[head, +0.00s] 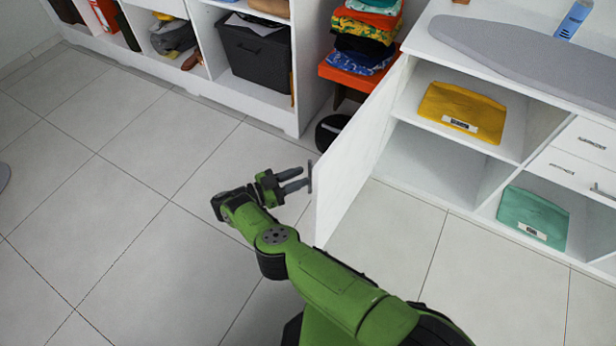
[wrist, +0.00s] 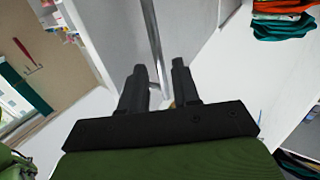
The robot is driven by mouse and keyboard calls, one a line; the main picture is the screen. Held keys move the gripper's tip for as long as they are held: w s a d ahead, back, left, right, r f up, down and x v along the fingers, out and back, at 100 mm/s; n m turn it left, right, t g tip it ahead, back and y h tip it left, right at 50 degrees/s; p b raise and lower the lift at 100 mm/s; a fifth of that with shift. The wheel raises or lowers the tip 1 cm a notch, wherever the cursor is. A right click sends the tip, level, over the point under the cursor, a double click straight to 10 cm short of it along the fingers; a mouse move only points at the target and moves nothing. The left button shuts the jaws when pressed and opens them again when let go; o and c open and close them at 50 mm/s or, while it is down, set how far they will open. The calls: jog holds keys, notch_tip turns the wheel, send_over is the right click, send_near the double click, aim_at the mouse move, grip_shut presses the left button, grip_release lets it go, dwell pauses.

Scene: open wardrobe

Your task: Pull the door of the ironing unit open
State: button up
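The white door (head: 352,160) of the ironing unit (head: 440,160) stands swung wide open, showing the shelves inside. Its grey bar handle (head: 310,177) is on the door's outer face, near the free edge. My gripper (head: 297,180) is at the left of the door, fingertips pointing at the handle. In the wrist view, my gripper (wrist: 158,75) has its two dark fingers apart, with the handle bar (wrist: 153,40) running up past the gap between them. Nothing looks clamped; whether a fingertip touches the bar is unclear.
A grey ironing board (head: 530,60) lies on top of the unit. A black bin (head: 330,132) stands behind the door. The tiled floor (head: 110,200) at left is clear.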

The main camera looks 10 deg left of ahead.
jog(key=b+v, duration=0.2)
jog(key=v, duration=0.1)
jog(key=shift+s+a+f, duration=0.1)
jog(key=shift+s+a, duration=0.05)
jog(key=shift+a, duration=0.05)
